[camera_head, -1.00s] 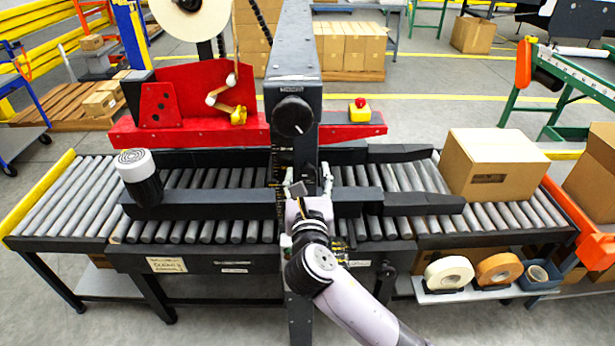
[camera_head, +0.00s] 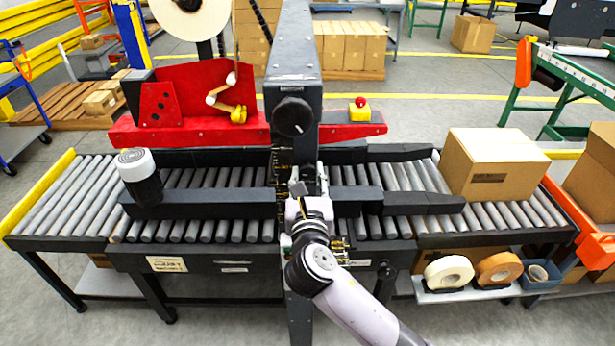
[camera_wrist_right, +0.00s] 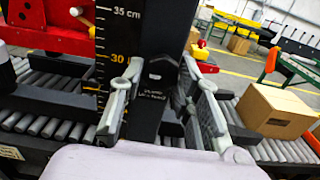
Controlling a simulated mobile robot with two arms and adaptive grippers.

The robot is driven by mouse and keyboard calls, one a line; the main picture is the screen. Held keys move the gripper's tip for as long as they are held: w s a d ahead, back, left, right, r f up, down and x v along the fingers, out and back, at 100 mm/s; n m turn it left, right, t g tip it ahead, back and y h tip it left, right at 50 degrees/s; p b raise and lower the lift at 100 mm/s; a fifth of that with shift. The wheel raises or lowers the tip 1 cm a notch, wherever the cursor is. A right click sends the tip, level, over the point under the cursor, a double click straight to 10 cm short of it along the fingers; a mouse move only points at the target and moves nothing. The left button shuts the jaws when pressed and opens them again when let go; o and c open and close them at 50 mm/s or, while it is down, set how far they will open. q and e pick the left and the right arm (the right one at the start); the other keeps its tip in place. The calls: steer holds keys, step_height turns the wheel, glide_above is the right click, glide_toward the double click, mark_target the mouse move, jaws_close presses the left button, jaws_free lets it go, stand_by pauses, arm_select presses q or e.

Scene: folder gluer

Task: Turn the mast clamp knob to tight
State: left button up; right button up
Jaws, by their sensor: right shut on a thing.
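The grey mast (camera_head: 292,60) stands upright over the roller conveyor. A black knob (camera_wrist_right: 162,70) on the mast's front face sits between the two grey fingers of my right gripper (camera_wrist_right: 163,85) in the right wrist view. The gripper is shut on this knob, which I take for the mast clamp knob. White lettering below it is too blurred to read. In the head view my right gripper (camera_head: 304,188) is at the mast's front, and my wrist hides the knob. A larger round black knob (camera_head: 293,117) is higher on the mast, apart from the gripper. My left gripper is not in view.
A centimetre scale (camera_wrist_right: 112,50) runs along the mast, left of the held knob. Black rails (camera_head: 225,204) cross the conveyor at both sides of the mast. A cardboard box (camera_head: 492,165) rests on the rollers at right. Tape rolls (camera_head: 449,272) sit on a front shelf.

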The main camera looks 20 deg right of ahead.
steer(key=m+p, duration=0.1)
steer(key=m, duration=0.2)
steer(key=shift+m, duration=0.4)
steer(key=m, duration=0.3)
steer(key=shift+m, duration=0.3)
steer(key=m, duration=0.4)
steer(key=shift+a+m+b, duration=0.1)
steer(key=shift+m+b, duration=0.2)
steer(key=shift+b, duration=0.05)
steer(key=m+b, duration=0.1)
steer(key=m, duration=0.4)
steer(key=shift+m, duration=0.3)
steer(key=o, duration=1.1)
